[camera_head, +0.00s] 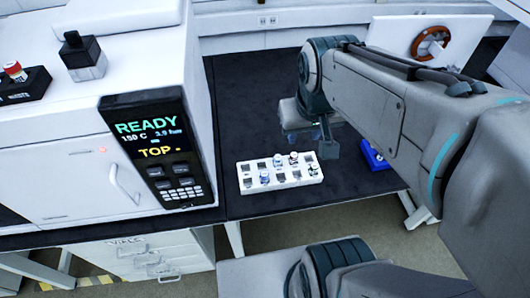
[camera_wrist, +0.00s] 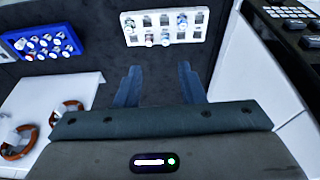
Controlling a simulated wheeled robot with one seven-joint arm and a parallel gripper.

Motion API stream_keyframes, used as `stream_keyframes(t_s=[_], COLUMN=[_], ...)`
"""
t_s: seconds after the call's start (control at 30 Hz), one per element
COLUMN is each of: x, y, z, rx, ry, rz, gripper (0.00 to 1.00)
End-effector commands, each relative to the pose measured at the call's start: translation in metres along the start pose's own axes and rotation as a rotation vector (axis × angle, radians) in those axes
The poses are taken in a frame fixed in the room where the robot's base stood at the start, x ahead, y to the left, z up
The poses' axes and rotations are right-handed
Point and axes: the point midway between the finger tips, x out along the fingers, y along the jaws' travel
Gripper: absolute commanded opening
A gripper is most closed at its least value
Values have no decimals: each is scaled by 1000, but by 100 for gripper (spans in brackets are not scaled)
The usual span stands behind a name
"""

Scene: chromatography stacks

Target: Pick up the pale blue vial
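The white rack (camera_head: 283,183) stands on the dark bench mat, with several small vials in it. A vial with a bluish look, seemingly the pale blue one (camera_head: 264,177), stands in the rack's near row, left of centre. In the wrist view it seems to be the bluish vial (camera_wrist: 182,20) at the rack's upper right; its colour is hard to be sure of. My gripper (camera_head: 326,140) is above and behind the rack, towards its right end. In the wrist view my gripper (camera_wrist: 160,85) has its fingers apart with nothing between them.
A blue rack (camera_wrist: 42,43) with several vials lies beside the white rack, partly hidden by my arm in the head view. A white surface holds orange-brown rings (camera_head: 430,43). A large white instrument (camera_head: 60,160) with a display bounds the left. Bare mat (camera_head: 250,100) lies behind the white rack.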

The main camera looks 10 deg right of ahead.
Motion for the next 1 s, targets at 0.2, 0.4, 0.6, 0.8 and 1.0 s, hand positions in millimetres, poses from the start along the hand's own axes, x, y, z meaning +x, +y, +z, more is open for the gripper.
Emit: stream_keyframes(t_s=[0.2,0.4,0.6,0.8,1.0], x=[67,135,197,228,253], y=[-9,-14,-14,-15,-16], z=[-46,-85,-112,-123,-118], rx=[-68,-113,-139,-151,-153], ry=[-102,-187,-251,-281,-290], rz=[6,-7,-31,-47,-51], gripper=[36,36,36,36,36])
